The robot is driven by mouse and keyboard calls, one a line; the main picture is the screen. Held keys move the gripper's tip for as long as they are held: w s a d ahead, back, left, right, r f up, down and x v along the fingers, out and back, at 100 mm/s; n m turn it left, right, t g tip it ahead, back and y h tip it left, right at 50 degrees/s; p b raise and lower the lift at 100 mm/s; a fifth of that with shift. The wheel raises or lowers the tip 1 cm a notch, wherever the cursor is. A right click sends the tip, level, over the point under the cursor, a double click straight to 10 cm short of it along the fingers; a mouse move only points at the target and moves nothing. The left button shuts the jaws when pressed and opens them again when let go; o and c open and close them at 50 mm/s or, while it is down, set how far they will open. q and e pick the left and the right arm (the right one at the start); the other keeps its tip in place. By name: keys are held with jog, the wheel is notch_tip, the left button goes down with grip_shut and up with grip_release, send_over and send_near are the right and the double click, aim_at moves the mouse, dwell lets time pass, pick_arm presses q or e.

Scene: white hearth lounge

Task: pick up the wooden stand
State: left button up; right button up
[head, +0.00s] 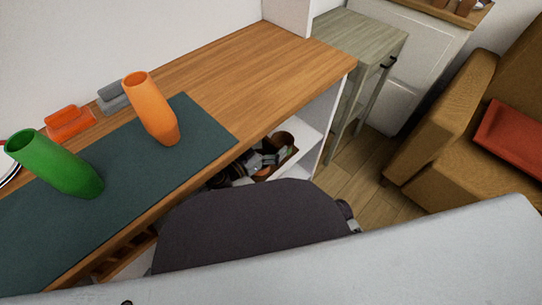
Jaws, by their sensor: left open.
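A brown wooden item, which looks like the wooden stand (285,139), is in the open shelf space under the wooden counter. It is small in the head view and partly covered, so its full shape cannot be made out. My left gripper (268,156), with dark and grey parts, is at that shelf opening, just in front of the brown item. Its jaws are open; whether they touch the item cannot be told. The rest of its arm is hidden behind my dark body panel. My right gripper is not in view.
The wooden counter (225,65) overhangs the shelf. On its dark green mat (205,125) are an orange vase (151,108) and a green vase (58,165). A slatted wooden piece (124,257) is lower left. A greenish side table (362,35) and brown armchair (440,130) are right.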

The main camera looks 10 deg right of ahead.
pick_arm(q)
jog(key=c, duration=1.7)
jog(key=shift+r, duration=0.15)
